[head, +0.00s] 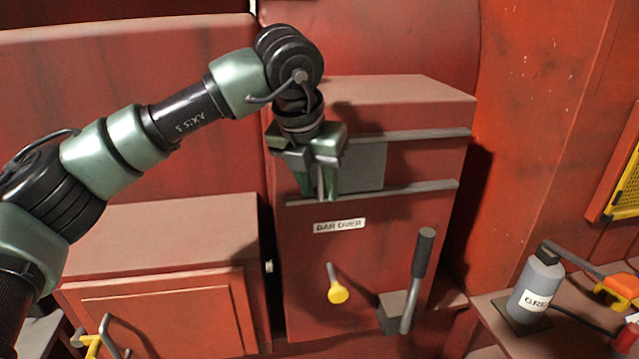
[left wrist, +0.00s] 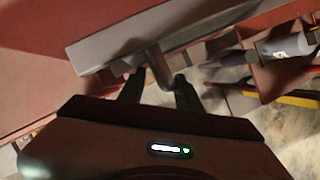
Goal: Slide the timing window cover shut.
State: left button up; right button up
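The timing window cover (head: 365,166) appears to be the flat grey plate between two horizontal rails on the red housing's front. Its left part is hidden behind my left gripper (head: 318,192). The gripper points down in front of the plate's left side. In the left wrist view, the two dark fingers (left wrist: 158,90) stand apart, with a grey handle bar (left wrist: 160,66) between their tips. Gaps seem to show beside the bar, so I see no firm grip. My right gripper is in neither view.
The upper rail (head: 425,134) and lower rail (head: 420,187) run along the housing. Below are a "BAR OVER" label (head: 339,226), a yellow-ended knob (head: 338,292) and a black-handled lever (head: 421,265). A grey bottle (head: 537,285) stands on the right bench.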

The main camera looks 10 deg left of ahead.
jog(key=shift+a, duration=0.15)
pick_arm(q)
jog(key=shift+r, duration=0.15)
jog(key=b+v, duration=0.1)
jog(key=v, duration=0.6)
jog(key=shift+r, duration=0.2)
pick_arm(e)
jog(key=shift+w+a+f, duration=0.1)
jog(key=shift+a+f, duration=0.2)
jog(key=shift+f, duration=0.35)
pick_arm(q)
jog(key=shift+s+a, duration=0.1)
jog(key=shift+s, duration=0.05)
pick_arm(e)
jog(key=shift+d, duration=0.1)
